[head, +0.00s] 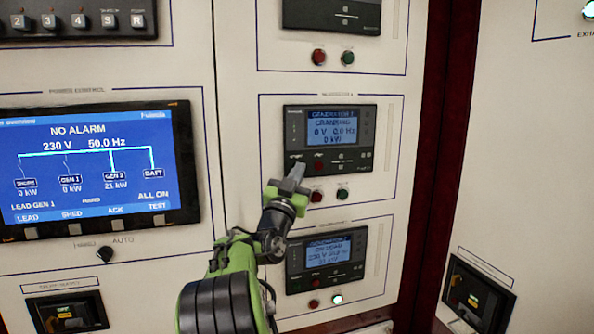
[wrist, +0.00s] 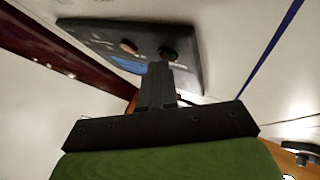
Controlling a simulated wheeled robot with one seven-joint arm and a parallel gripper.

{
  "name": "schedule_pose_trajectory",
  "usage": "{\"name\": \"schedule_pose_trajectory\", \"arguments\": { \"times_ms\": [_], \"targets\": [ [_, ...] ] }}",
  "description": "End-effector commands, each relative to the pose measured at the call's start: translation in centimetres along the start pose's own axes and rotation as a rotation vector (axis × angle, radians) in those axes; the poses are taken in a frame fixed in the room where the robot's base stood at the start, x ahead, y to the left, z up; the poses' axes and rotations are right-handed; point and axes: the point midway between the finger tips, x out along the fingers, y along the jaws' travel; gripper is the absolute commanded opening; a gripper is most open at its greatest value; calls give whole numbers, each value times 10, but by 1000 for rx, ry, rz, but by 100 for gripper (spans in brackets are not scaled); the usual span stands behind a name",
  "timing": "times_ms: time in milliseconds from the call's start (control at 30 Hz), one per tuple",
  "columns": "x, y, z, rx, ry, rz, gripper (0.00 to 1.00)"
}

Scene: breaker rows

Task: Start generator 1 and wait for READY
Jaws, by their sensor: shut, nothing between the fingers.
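The generator 1 controller (head: 328,140) is a dark panel on the white cabinet. Its blue screen (head: 332,126) appears to read CRANKING, 0 V, 0.0 Hz, 0 kW. A red button and a dark button sit on its lower face. My gripper (head: 299,167) is shut and empty, its tips at the panel's lower left; whether they touch is unclear. In the wrist view the shut fingers (wrist: 160,68) overlap the tilted dark panel (wrist: 130,42), covering part of its face. Below the controller are a red lamp (head: 317,196) and a dark green lamp (head: 342,194).
The generator 2 controller (head: 327,259) below shows 230 V, with a lit lamp (head: 337,299) under it. The left overview screen (head: 85,165) reads NO ALARM, GEN 1 at 0 kW. A black knob (head: 104,254) sits under it. A dark red post (head: 440,150) stands right.

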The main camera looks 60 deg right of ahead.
Motion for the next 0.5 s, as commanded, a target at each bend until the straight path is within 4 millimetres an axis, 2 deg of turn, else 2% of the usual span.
{"name": "schedule_pose_trajectory", "arguments": {
  "times_ms": [200,500],
  "targets": [
    [-10,6,-3,2,1,0,0],
    [-11,7,-6,1,0,0,0]
  ]
}}
